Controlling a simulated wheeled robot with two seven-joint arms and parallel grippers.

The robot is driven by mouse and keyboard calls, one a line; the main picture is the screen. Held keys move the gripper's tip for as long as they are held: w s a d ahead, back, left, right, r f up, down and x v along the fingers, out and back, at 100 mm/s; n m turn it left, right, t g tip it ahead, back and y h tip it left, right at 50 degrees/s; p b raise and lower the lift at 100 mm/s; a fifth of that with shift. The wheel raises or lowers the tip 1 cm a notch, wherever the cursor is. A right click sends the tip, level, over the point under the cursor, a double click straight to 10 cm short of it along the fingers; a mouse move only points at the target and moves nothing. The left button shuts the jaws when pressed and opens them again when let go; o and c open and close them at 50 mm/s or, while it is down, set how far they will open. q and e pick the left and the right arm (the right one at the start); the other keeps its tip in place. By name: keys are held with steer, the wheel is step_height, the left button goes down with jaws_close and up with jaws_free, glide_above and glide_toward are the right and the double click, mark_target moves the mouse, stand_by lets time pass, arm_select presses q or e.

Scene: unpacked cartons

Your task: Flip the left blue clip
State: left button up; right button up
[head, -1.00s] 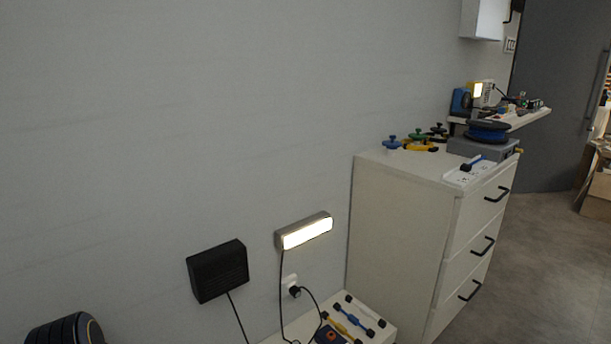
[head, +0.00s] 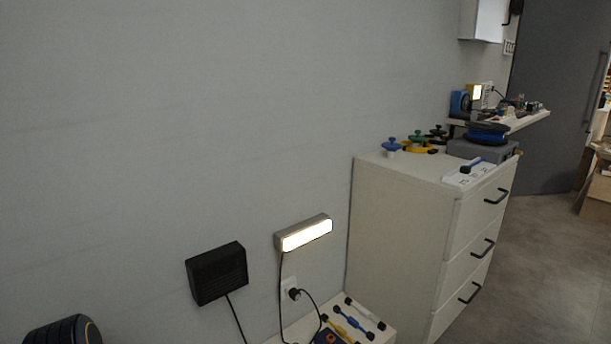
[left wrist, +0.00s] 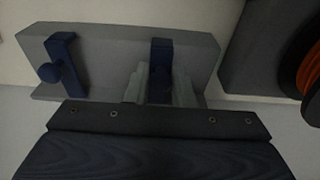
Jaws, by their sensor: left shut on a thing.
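The left wrist view shows a grey bracket-like block (left wrist: 110,62) with two blue clips on its face. One blue clip (left wrist: 62,66), with a round knob, is on the left of the picture, apart from my gripper. The other blue clip (left wrist: 161,58) is near the middle. My left gripper (left wrist: 160,88) has its pale fingers either side of this middle clip and is shut on it. The clip's lower end is partly hidden between the fingers. Neither gripper shows in the head view, and I cannot pick out these clips there.
In the left wrist view, a dark panel and an orange-and-black spool (left wrist: 307,70) are close on the right. In the head view, a white drawer cabinet (head: 400,225) stands by the wall, with a lit lamp (head: 304,234) and a black box (head: 217,273) on the wall.

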arm_select(q)
steer(key=shift+w+a+r+p, duration=0.1)
steer(key=shift+w+a+r, duration=0.2)
steer(key=shift+r, duration=0.2)
steer(key=shift+w+a+r+p, duration=0.15)
steer(key=shift+w+a+r, duration=0.1)
steer(key=shift+r, duration=0.2)
steer(key=shift+w+a+r+p, duration=0.1)
steer(key=shift+w+a+r, duration=0.15)
steer(key=shift+r, duration=0.25)
steer(key=shift+w, duration=0.1)
